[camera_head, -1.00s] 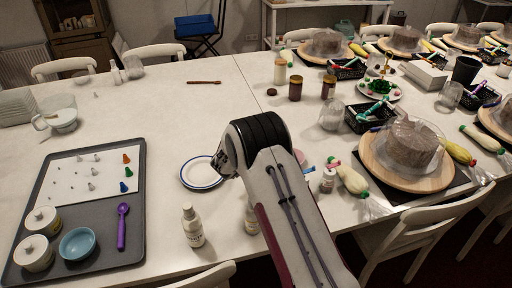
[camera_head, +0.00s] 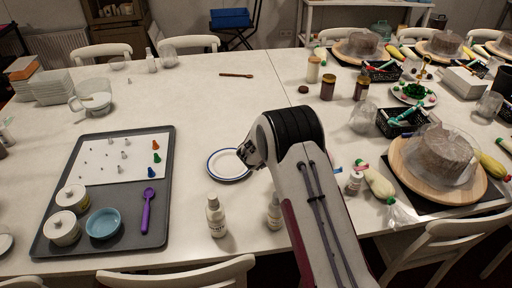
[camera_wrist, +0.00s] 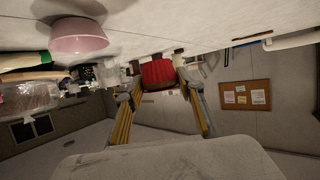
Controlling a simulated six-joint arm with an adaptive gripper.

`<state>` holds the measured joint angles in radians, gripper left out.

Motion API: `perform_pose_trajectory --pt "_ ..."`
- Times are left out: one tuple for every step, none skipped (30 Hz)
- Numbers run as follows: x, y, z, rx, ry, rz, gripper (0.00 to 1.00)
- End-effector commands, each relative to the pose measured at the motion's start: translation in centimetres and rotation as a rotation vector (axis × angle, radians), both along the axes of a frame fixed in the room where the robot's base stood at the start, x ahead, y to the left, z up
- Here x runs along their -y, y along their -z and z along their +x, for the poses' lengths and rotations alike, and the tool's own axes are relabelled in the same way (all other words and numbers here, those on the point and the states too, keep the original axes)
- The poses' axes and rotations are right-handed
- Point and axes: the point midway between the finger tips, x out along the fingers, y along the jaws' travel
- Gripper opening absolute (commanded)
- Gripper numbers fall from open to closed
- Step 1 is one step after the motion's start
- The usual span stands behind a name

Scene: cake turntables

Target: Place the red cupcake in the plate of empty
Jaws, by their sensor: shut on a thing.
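The red cupcake (camera_wrist: 158,74) shows in the wrist view between the two fingers of my gripper (camera_wrist: 161,82), which is shut on it. In the head view my gripper (camera_head: 244,156) is mostly hidden behind my wrist, at the right edge of the plate; the cupcake cannot be seen there. The plate (camera_head: 213,176) is white with a dark blue rim, lies on the white table and looks empty where it shows.
A white bottle (camera_head: 216,217) stands in front of the plate, and another bottle (camera_head: 274,212) stands beside my arm. A grey tray (camera_head: 163,183) lies to the left. A pink bowl (camera_wrist: 78,38) shows in the wrist view. The table behind the plate is clear.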

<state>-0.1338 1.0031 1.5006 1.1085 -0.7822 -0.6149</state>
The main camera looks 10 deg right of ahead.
Motion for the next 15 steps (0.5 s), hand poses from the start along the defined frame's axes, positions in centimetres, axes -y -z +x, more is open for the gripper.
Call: perform_pose_trajectory --pt "-0.7 -0.1 0.1 0.002 -0.008 0.000 0.16" --pt "-1.1 -0.2 0.1 0.002 -0.014 0.000 0.16" --pt "-1.7 -0.3 0.2 0.004 -0.022 0.000 0.16" --pt "-2.2 -0.4 0.2 0.005 -0.028 0.000 0.16" --pt "-2.9 -0.5 0.3 0.006 -0.036 0.000 0.16" --pt "-3.8 -0.6 0.3 0.008 -0.048 0.001 0.16" --pt "-4.5 -0.8 0.4 0.009 -0.058 0.002 0.16" --pt "-5.4 -0.9 0.4 0.010 -0.067 0.003 0.16" --pt "-6.6 -1.1 0.3 0.011 -0.081 0.004 0.16" --pt "-7.5 -1.2 0.3 0.013 -0.092 0.004 0.16" --pt "-8.5 -1.3 0.2 0.014 -0.103 0.005 0.16" --pt "-9.7 -1.5 0.1 0.015 -0.118 0.007 0.16" --pt "-10.8 -1.6 0.0 0.015 -0.129 0.008 0.16" --pt "-11.8 -1.7 -0.2 0.016 -0.139 0.009 0.16" --pt "-13.2 -1.9 -0.4 0.017 -0.154 0.010 0.16"
